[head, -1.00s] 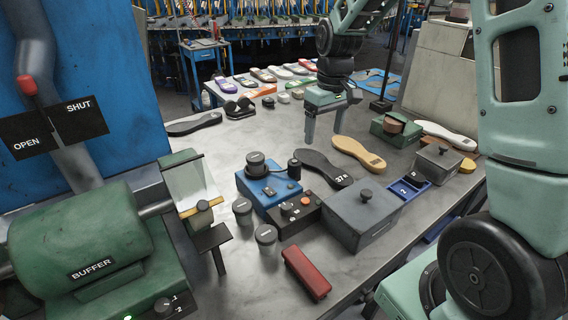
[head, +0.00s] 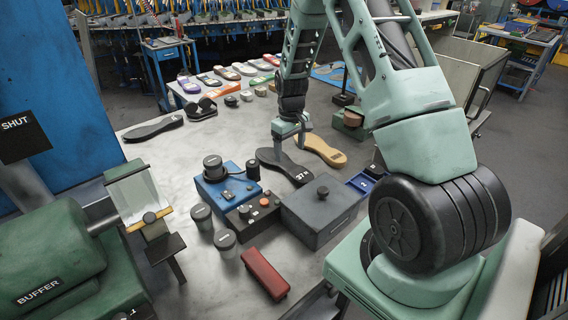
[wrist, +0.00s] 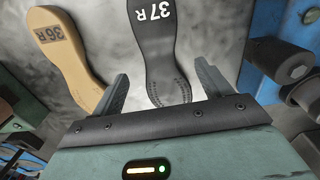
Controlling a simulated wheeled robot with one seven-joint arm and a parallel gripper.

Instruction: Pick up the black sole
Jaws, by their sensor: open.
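A black sole marked 37 R (head: 292,170) lies flat on the grey bench; in the wrist view, the black sole (wrist: 157,50) runs up between my fingers. My gripper (head: 290,150) is open and just above one end of this sole. In the wrist view, my gripper (wrist: 160,85) has one finger on either side of the sole, with gaps. Another black sole (head: 153,129) lies at the bench's left edge.
A tan sole marked 36 R (wrist: 68,45) lies close beside the black one. A blue box (head: 228,190), a dark control box (head: 252,211) and a grey lidded box (head: 320,212) stand in front. The green buffer (head: 50,250) is at left.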

